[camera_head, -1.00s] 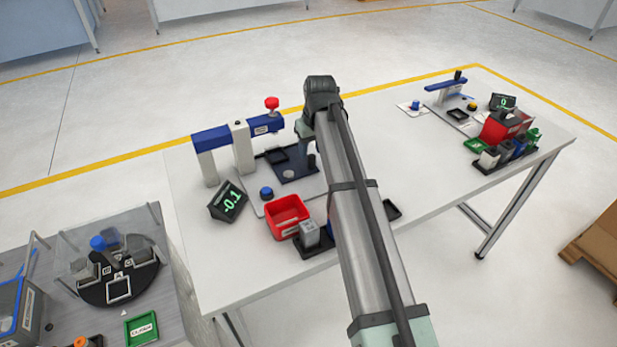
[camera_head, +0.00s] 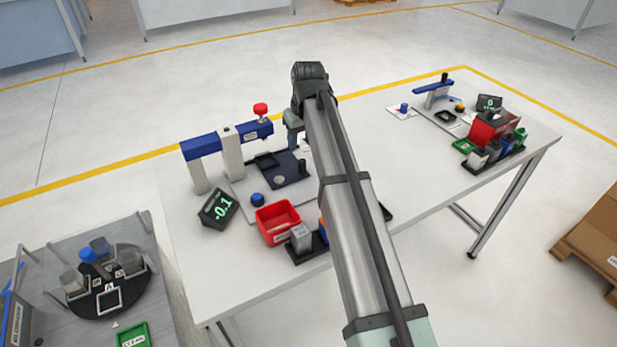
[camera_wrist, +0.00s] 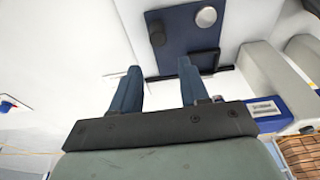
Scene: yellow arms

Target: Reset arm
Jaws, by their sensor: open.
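My gripper shows in the wrist view (camera_wrist: 157,90) with its two blue fingers spread apart and nothing between them. It hangs above the white table (camera_head: 400,215). A blue and white press-like station (camera_head: 225,143) with a red knob (camera_head: 260,109) stands just left of my wrist. In the wrist view a dark blue plate (camera_wrist: 185,38) with a round silver disc (camera_wrist: 206,17) and a black knob lies beyond the fingers.
A second station (camera_head: 436,90) stands at the far right. A dark round carousel (camera_head: 108,285) is on the lower left table.

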